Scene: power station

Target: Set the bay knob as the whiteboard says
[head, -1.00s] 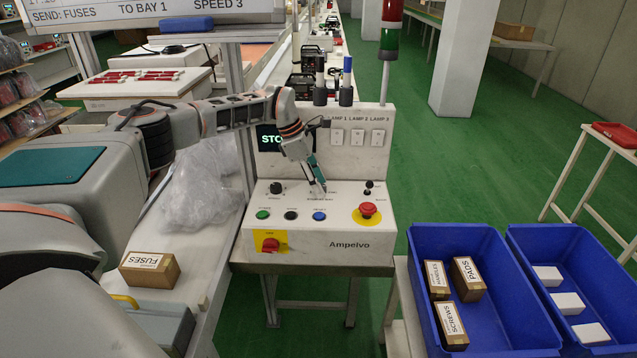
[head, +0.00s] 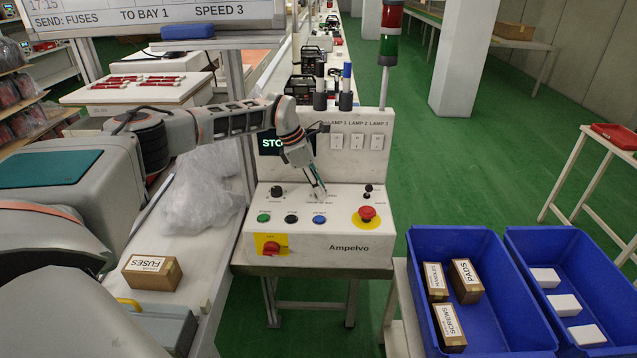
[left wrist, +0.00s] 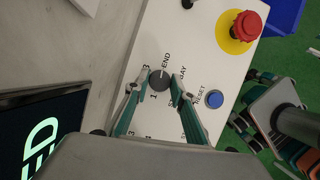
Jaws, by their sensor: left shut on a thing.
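The whiteboard (head: 150,16) at the top left of the head view reads "SEND: FUSES", "TO BAY 1", "SPEED 3". The white control panel (head: 285,232) stands in the middle. My left gripper (head: 321,195) reaches down to its top face. In the left wrist view, its two fingers (left wrist: 157,84) are closed on the dark round bay knob (left wrist: 159,78), beside lettering that seems to read "SEND BAY". A 1 and a 3 show around the knob. The fingers hide it in the head view, and I cannot tell its setting clearly.
The speed knob (head: 276,191), green, black and blue buttons (head: 319,219), and red emergency button (head: 367,213) sit on the panel. A fuses box (head: 152,272) lies at left. Blue crates (head: 415,290) stand at right. The screen (head: 272,143) behind is partly hidden.

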